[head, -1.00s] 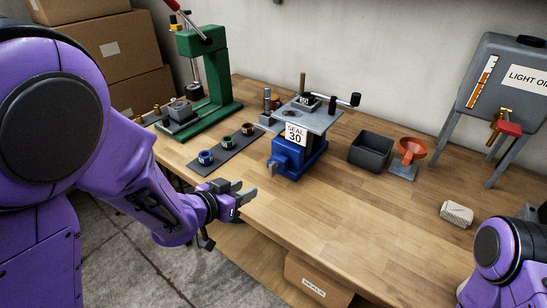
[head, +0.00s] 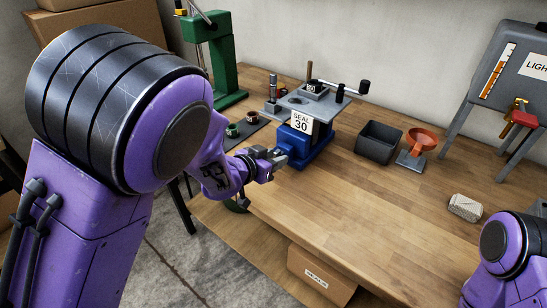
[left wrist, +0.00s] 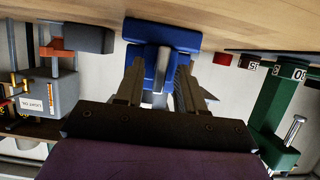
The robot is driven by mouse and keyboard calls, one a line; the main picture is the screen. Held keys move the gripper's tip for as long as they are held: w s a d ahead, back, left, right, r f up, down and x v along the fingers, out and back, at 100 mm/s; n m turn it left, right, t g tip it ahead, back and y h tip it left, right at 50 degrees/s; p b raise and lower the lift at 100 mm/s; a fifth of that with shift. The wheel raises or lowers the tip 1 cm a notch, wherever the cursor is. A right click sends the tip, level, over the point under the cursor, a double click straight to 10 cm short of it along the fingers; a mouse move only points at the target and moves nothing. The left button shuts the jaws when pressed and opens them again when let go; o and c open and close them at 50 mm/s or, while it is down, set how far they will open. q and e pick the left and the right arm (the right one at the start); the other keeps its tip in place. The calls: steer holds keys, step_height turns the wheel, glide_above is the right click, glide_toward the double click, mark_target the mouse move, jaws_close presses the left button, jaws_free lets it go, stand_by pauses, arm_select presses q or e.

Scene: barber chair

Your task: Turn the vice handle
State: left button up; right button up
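The blue vice (head: 318,150) stands near the front edge of the workbench. In the left wrist view, which looks upside down, the vice (left wrist: 186,38) is straight ahead. Its silver handle bar (left wrist: 162,68) shows between my fingers. My left gripper (head: 275,157) is at the front of the vice. It also shows in the left wrist view (left wrist: 162,85), fingers apart on either side of the bar; I cannot tell whether they touch it. My right gripper is out of view.
A dark bin (head: 379,142), an orange funnel (head: 421,139) and a pale block (head: 465,207) sit to the right of the vice. A green press (head: 222,60) stands at the back left.

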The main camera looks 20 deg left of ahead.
arm_select(q)
jaws_close()
